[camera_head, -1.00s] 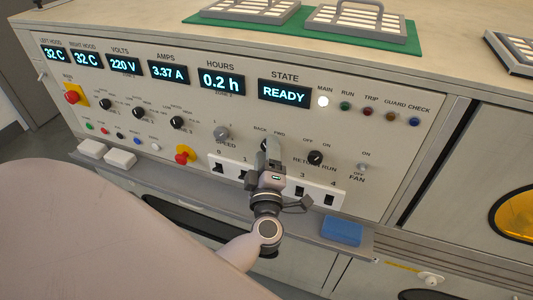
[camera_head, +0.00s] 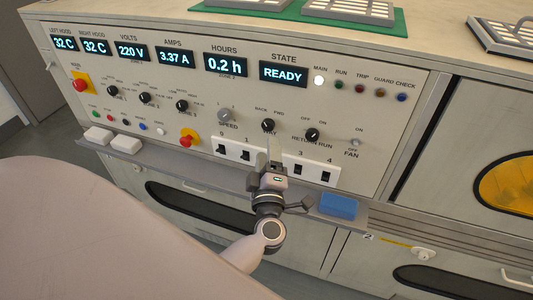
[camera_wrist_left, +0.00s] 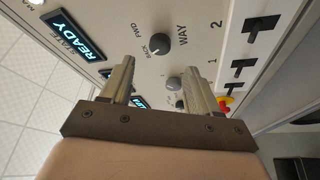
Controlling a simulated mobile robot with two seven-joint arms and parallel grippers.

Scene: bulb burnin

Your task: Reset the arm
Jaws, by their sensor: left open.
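My left arm comes in from the lower left in the head view, and my left gripper (camera_head: 275,150) is in front of the control panel (camera_head: 350,165), just below the WAY knob (camera_head: 268,125). The jaws are apart with nothing between them. In the left wrist view the two metal fingers (camera_wrist_left: 157,75) point at the panel, and the WAY knob (camera_wrist_left: 160,43) lies beyond their tips, apart from them. The gripper hides part of the row of numbered switches (camera_head: 310,172). My right gripper is not in view.
The STATE display (camera_head: 283,74) reads READY, and the MAIN lamp (camera_head: 319,80) is lit white. A ledge (camera_head: 210,180) runs below the panel, with a blue block (camera_head: 338,205) on it. Red stop buttons (camera_head: 187,140) stick out left of my gripper.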

